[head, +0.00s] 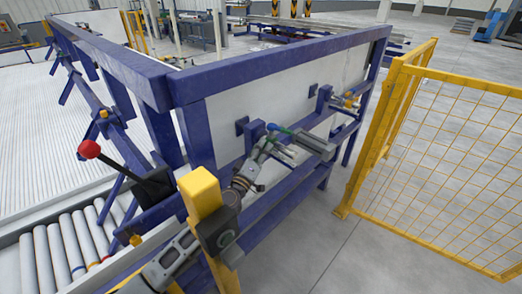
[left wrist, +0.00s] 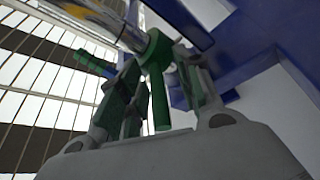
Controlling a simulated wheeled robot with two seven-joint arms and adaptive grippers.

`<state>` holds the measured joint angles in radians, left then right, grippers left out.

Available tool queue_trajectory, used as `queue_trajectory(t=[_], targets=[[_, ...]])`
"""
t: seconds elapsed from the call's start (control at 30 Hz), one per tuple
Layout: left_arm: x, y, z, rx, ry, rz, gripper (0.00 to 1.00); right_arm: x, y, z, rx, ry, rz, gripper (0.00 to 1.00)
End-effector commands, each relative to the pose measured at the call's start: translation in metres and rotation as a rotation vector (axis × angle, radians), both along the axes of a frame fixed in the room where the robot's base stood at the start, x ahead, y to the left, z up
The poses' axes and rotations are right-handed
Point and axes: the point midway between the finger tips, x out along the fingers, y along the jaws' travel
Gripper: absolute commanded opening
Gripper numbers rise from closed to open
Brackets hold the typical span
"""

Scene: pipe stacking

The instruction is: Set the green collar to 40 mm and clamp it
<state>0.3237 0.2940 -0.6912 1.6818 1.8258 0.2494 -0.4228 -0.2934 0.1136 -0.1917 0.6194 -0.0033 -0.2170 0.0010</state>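The green collar (left wrist: 155,48) sits around a shiny round bar (left wrist: 112,22) in the left wrist view. A green rod (left wrist: 160,100) hangs from it between my left gripper's fingers (left wrist: 160,85), which stand apart with gaps beside the rod. A second green handle (left wrist: 95,64) sticks out to the left. In the head view, my left gripper (head: 278,147) is at the blue frame beside the grey bar (head: 316,141); a teal-green handle (head: 280,128) shows just above it. The collar's body is hard to make out there. I can read no millimetre scale. My right gripper is not in view.
A blue frame (head: 270,68) with pale panels surrounds the work spot. A yellow-capped post (head: 203,195) stands beside my left arm. A red-knobbed lever (head: 90,149) and rollers (head: 60,245) are at left. A yellow mesh fence (head: 455,150) is at right, with clear floor before it.

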Motion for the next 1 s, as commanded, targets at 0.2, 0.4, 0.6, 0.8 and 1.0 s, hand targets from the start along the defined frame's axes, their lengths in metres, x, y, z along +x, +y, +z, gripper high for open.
queue_trajectory(t=[0.2,0.4,0.6,0.8,1.0], targets=[[-0.001,0.0,0.001,-0.002,-0.002,0.0,0.35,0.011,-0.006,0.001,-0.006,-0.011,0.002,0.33],[-0.009,0.005,-0.002,-0.002,-0.001,0.0,0.35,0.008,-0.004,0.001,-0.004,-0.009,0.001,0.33],[-0.025,0.012,-0.005,-0.002,-0.001,0.0,0.35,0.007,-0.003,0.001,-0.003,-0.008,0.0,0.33],[-0.042,0.021,-0.011,-0.001,0.001,0.0,0.35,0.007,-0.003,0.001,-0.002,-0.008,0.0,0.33],[-0.057,0.028,-0.014,-0.001,0.001,0.0,0.35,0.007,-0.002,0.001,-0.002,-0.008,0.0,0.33]])
